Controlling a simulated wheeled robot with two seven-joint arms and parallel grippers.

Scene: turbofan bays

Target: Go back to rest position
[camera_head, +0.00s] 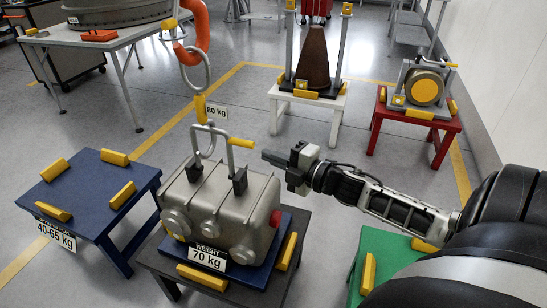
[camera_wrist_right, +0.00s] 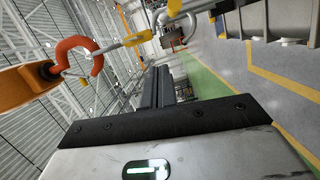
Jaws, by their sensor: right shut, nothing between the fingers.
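My right gripper (camera_head: 272,157) reaches in from the right in the head view. It is shut and empty, level with the top of the grey metal gearbox block and just right of its handle. In the right wrist view the closed dark fingers (camera_wrist_right: 157,88) point away from the camera with nothing between them. The grey block (camera_head: 220,215), labelled 70 kg, sits on a dark table with yellow corner stops. My left gripper is not in view.
An orange hoist hook (camera_head: 195,35) hangs above the block; it also shows in the right wrist view (camera_wrist_right: 78,50). A blue table (camera_head: 85,185) stands left, a white table (camera_head: 308,97) behind, a red table (camera_head: 418,120) back right, a green table (camera_head: 395,262) under my right arm.

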